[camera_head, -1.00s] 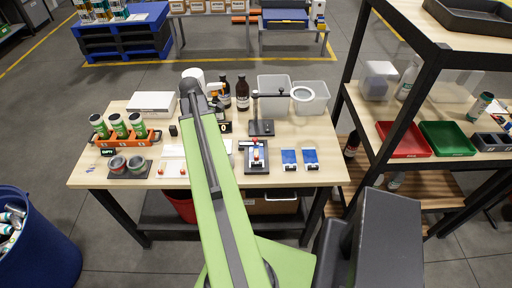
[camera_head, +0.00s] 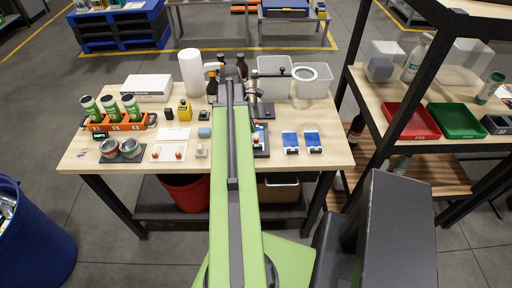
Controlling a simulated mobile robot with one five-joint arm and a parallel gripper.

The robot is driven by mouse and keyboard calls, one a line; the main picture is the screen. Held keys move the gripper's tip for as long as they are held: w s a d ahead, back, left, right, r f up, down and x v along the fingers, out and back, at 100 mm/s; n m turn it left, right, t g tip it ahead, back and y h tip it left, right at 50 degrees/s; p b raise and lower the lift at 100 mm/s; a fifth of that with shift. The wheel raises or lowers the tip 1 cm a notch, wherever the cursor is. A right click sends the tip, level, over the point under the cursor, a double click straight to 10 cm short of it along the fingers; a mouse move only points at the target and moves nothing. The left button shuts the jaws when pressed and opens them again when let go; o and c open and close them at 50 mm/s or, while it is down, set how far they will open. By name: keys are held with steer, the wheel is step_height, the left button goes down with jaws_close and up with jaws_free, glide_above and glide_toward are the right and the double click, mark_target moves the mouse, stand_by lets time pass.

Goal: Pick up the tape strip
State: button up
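I cannot pick out the tape strip with certainty. A small bluish scrap (camera_head: 82,155) lies at the left edge of the wooden table (camera_head: 335,152), too small to identify. My green arm reaches forward over the middle of the table, and its dark end is near the back, in front of dark bottles. My gripper is not clearly visible behind the arm, so its fingers and anything in them cannot be made out. The arm covers part of the black stand (camera_head: 262,140) in the middle.
An orange rack (camera_head: 118,124) with several green cans stands on the left. Two cans (camera_head: 130,148) lie in a dark holder before it. Shelving (camera_head: 345,78) stands right.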

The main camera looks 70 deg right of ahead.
mark_target(256, 139)
steer(key=shift+b+x, duration=0.3)
steer(key=shift+x, duration=0.7)
steer(key=b+x, duration=0.5)
steer(key=shift+w+a+f, duration=0.1)
steer(key=shift+a+f, duration=0.05)
steer(key=shift+f, duration=0.05)
steer(key=shift+r, duration=0.2)
jaws_close()
